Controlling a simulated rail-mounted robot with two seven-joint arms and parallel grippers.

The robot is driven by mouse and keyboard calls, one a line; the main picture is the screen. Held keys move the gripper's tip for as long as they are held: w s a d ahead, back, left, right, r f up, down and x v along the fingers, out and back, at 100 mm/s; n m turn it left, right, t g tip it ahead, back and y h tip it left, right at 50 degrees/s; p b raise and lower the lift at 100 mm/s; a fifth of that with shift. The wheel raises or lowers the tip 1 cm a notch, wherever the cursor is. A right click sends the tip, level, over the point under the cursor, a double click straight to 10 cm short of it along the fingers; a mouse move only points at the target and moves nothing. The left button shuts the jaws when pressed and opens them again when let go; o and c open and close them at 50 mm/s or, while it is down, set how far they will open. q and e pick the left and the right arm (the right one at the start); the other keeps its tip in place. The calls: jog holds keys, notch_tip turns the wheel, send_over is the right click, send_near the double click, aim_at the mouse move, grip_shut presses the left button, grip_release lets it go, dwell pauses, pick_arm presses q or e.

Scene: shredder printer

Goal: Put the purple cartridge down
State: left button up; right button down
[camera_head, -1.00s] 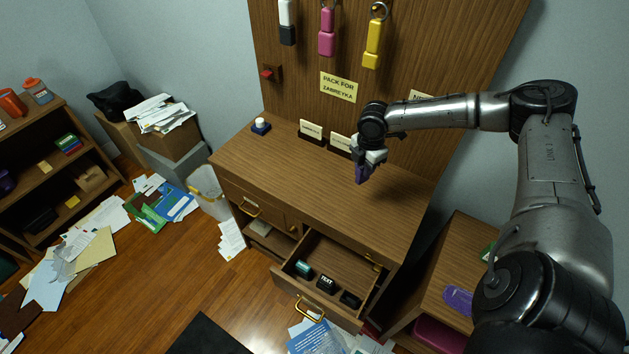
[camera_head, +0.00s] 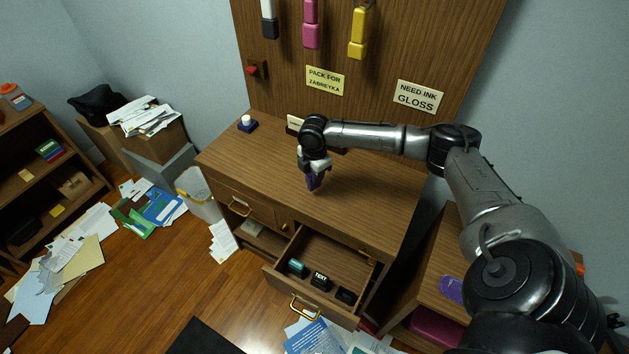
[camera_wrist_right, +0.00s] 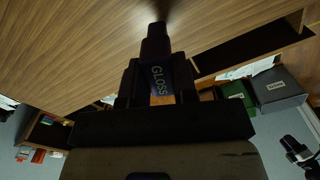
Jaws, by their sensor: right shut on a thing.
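The purple cartridge (camera_head: 313,183) is held point-down in my right gripper (camera_head: 314,170), which is shut on it. It is close over the top of the wooden desk (camera_head: 365,208), near the middle. I cannot tell whether its lower end touches the surface. In the right wrist view the cartridge (camera_wrist_right: 158,74) is dark, with "GLOSS" lettering, and points at the wood top. My left gripper is not in view.
A blue-and-white stamp-like object (camera_head: 247,124) stands at the back left of the desk. A "NEED INK GLOSS" note (camera_head: 419,96) is on the back panel. The desk top's front and right are clear.

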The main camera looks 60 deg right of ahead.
notch_tip(320, 180, down, 4)
jog(key=shift+r+b, duration=0.25)
jog(key=shift+b, duration=0.1)
jog(key=c, duration=1.3)
grip_release()
jog(key=shift+c, duration=0.2)
jog(key=o, duration=0.4)
jog(key=shift+o, duration=0.2)
